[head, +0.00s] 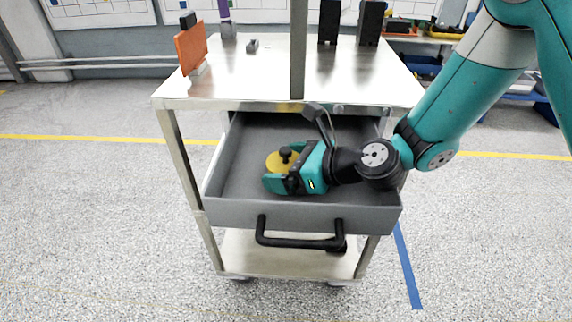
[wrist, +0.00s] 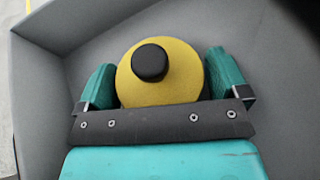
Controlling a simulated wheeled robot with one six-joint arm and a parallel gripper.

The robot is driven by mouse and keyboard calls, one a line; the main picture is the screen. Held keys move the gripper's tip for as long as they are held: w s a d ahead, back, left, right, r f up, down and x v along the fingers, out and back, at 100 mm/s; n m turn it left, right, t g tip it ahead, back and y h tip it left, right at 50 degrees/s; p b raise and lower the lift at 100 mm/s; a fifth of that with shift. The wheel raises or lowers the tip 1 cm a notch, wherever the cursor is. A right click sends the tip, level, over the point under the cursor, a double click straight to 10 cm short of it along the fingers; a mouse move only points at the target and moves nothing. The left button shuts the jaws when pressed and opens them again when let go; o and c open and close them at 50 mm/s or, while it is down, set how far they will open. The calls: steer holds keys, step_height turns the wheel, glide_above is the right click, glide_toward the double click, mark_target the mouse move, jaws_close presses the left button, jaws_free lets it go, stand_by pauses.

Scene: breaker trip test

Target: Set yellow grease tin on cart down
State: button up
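The yellow grease tin (wrist: 183,82) is round with a black knob (wrist: 150,62) on top. In the head view the tin (head: 276,161) is inside the open grey drawer (head: 240,215) of the cart, left of the middle. My gripper (wrist: 162,78) reaches into the drawer from the right, with one teal finger on each side of the tin. Both fingers appear to touch its sides, so it looks shut on the tin. The tin looks upright. I cannot tell whether its base rests on the drawer floor; its lower part is hidden by my gripper.
The metal cart top (head: 270,75) lies above and behind the drawer. A black handle (head: 300,242) is on the drawer front. Drawer walls surround my gripper; the floor at left is bare.

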steer(key=shift+o, duration=0.3)
steer(key=shift+r, duration=0.15)
steer(key=v, duration=0.7)
steer(key=shift+d+r, duration=0.15)
steer(key=shift+d, duration=0.05)
stand_by(0.7)
